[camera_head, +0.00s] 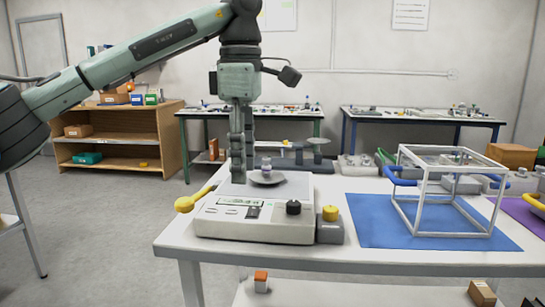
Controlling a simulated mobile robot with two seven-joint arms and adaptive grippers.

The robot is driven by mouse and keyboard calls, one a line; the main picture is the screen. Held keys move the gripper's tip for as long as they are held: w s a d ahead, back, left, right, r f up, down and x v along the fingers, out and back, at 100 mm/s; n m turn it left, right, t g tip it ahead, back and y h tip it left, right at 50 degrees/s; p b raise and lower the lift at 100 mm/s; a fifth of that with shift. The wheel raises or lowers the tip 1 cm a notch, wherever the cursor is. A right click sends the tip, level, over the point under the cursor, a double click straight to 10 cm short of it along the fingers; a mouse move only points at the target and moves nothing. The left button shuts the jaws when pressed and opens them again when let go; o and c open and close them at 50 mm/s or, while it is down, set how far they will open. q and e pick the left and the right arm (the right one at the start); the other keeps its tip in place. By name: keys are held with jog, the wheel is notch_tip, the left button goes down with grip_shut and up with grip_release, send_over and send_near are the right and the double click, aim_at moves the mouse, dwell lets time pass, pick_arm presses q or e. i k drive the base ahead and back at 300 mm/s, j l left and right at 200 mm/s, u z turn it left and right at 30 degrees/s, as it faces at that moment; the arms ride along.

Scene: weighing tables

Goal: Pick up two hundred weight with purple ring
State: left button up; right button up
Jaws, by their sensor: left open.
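A small grey weight with a purple band (267,165) stands upright on the round grey pan (267,177) of a white weighing scale (255,219). My left gripper (239,172) points straight down from above, just to the left of the weight, and appears apart from it. Its fingers are seen nearly edge-on; they are open with nothing visible between them. The fingertips are low over the scale's top, close to the pan's left edge. My right gripper is out of view. Any number on the weight is too small to read.
The scale has a yellow-ended lever (184,204) at left and a yellow knob (330,213) at right. A white open frame (445,235) stands on a blue mat (376,232) to the right. Small stands crowd the table behind the scale. The front table strip is clear.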

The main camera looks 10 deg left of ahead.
aim_at(267, 168)
jog(key=i, duration=0.95)
